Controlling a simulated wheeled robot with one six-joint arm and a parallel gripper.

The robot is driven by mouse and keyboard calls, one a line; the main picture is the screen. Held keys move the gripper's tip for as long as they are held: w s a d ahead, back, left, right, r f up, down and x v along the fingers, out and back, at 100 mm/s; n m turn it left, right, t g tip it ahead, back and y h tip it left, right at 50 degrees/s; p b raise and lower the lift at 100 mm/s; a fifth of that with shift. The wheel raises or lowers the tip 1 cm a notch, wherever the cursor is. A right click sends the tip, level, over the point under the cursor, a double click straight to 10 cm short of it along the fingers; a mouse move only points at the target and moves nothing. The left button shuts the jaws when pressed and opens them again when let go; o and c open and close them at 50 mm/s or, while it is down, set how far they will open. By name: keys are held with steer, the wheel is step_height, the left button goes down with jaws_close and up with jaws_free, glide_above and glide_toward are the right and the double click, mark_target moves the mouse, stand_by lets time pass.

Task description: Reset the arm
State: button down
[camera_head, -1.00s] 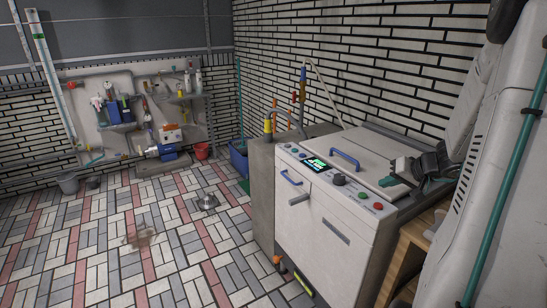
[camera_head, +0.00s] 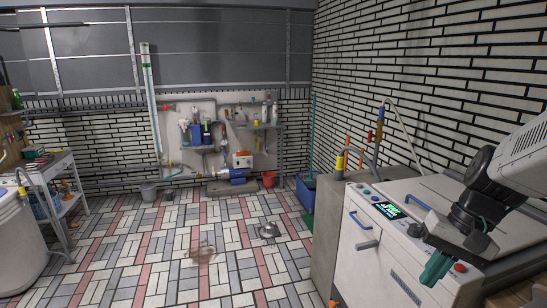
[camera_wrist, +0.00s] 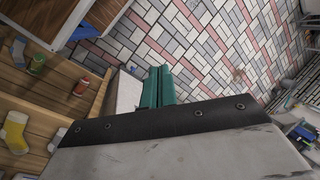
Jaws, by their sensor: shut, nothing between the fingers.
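My gripper (camera_head: 436,270) is at the right of the head view, over the front right part of the white machine (camera_head: 385,260). Its teal fingers point down and slightly left. In the wrist view the teal fingers (camera_wrist: 158,88) lie close together, with nothing between them. The white and black arm comes in from the right edge and bends down to the gripper. The gripper hides part of the machine's control panel. I see no hanger in these views.
A wall board with tools (camera_head: 220,135), a blue bin (camera_head: 306,190) and a red bucket (camera_head: 269,179) stand farther off. The tiled floor is mostly clear.

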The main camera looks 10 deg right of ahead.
steer(key=s+a+r+n+h, duration=0.3)
steer(key=s+a+r+n, duration=0.2)
steer(key=a, duration=0.4)
steer(key=shift+s+a+r+n+t+h, duration=0.4)
steer(key=shift+s+n, duration=0.2)
steer(key=shift+s, duration=0.55)
steer(key=shift+d, duration=0.1)
